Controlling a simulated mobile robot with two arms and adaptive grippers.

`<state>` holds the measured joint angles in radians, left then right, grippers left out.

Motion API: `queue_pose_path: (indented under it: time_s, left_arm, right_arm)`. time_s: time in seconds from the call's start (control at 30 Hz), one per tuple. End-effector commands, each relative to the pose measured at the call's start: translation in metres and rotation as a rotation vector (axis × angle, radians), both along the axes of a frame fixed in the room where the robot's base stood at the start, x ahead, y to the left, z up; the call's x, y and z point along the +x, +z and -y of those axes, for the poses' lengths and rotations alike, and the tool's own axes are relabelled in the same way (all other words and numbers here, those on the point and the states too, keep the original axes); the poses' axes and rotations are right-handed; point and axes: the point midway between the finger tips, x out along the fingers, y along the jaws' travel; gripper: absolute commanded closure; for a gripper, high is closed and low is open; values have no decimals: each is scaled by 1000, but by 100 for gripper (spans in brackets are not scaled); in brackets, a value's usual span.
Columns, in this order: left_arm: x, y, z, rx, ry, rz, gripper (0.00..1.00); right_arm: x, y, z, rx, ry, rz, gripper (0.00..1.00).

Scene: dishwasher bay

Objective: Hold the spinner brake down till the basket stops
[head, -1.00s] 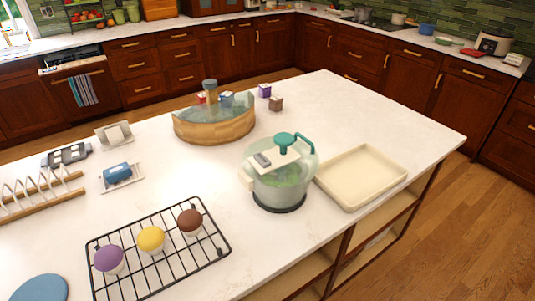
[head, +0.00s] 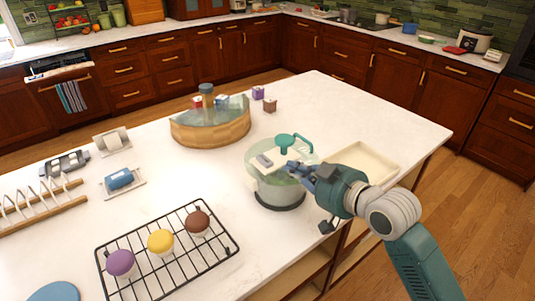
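The salad spinner (head: 272,189) stands on the white island, a clear bowl on a dark base with a pale lid. The lid carries a teal crank knob with a curved handle (head: 303,143) and a small grey brake pad (head: 263,161) at its left. Green contents showed through the bowl earlier; the basket inside is hard to make out now. My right gripper (head: 293,169) comes in from the right, over the lid's right part, just right of the brake pad and apart from it. Its fingers are small and dark, and their opening is unclear. My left gripper is out of view.
A cream tray (head: 372,158) lies right of the spinner, partly behind my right arm. A black cooling rack (head: 182,263) with three cupcakes is at front left. A curved wooden-sided bin (head: 212,132) stands behind.

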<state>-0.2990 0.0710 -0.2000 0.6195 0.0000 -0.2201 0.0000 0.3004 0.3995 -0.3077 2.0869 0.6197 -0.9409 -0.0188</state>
Motion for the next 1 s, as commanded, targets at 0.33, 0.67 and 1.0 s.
queue_pose_path:
  time_s: [0.33, 0.67, 1.0]
  left_arm:
    - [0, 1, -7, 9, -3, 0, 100]
    - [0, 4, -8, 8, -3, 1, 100]
    - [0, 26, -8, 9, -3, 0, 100]
  right_arm:
    - [11, 42, -7, 30, 34, 72, 100]
    - [16, 41, -10, 31, 33, 69, 100]
    - [63, 29, -45, 33, 33, 68, 100]
